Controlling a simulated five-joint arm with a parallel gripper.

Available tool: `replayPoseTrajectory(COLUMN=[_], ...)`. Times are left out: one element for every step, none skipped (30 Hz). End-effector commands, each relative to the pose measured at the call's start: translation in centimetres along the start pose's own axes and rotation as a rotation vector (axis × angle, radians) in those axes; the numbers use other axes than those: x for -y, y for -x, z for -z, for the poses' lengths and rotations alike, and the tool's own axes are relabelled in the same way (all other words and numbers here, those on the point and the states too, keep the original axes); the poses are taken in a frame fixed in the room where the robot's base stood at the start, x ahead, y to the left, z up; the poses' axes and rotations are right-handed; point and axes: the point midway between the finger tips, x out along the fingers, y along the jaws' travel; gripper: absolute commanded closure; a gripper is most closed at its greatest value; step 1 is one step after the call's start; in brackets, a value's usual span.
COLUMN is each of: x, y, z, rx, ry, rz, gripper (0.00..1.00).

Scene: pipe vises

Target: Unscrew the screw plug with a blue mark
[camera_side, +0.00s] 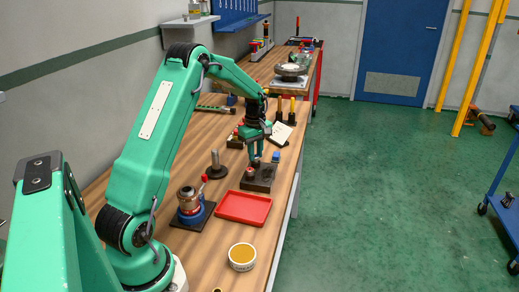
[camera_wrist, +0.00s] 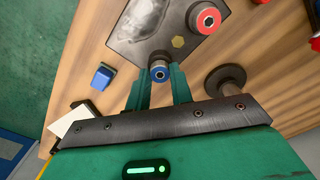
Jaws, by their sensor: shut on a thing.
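The screw plug with a blue mark (camera_wrist: 160,71) is a dark round plug with a blue ring around a central socket. In the wrist view it sits between my fingertips, over the near edge of the dark metal block (camera_wrist: 138,32). My gripper (camera_wrist: 160,78) is shut on it. I cannot tell whether it is still threaded into the block. A second plug, with a red mark (camera_wrist: 206,19), stands on the block, clear of my fingers. In the side view my gripper (camera_side: 256,162) points down over the block (camera_side: 261,180), and its fingers hide the blue-marked plug.
A small blue block (camera_wrist: 103,76) and a white card (camera_wrist: 70,120) lie beside the metal block.

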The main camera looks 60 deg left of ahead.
Motion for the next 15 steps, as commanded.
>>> replayPoseTrajectory(x=[0.00,0.00,0.00,0.00,0.00,0.00,0.00,0.00,0.00,0.00,0.00,0.00,0.00,0.00,0.00], y=[0.01,0.02,0.02,0.02,0.02,0.02,0.02,0.02,0.02,0.02,0.02,0.02,0.02,0.02,0.02], z=[0.00,0.00,0.00,0.00,0.00,0.00,0.00,0.00,0.00,0.00,0.00,0.00,0.00,0.00,0.00], rx=[0.000,0.000,0.000,0.000,0.000,0.000,0.000,0.000,0.000,0.000,0.000,0.000,0.000,0.000,0.000], ry=[0.034,0.057,0.088,0.111,0.133,0.163,0.186,0.209,0.238,0.258,0.276,0.297,0.309,0.320,0.329], rz=[0.000,0.000,0.000,0.000,0.000,0.000,0.000,0.000,0.000,0.000,0.000,0.000,0.000,0.000,0.000], gripper=[1.00,1.00,1.00,1.00,1.00,1.00,1.00,1.00,1.00,1.00,1.00,1.00,1.00,1.00,1.00])
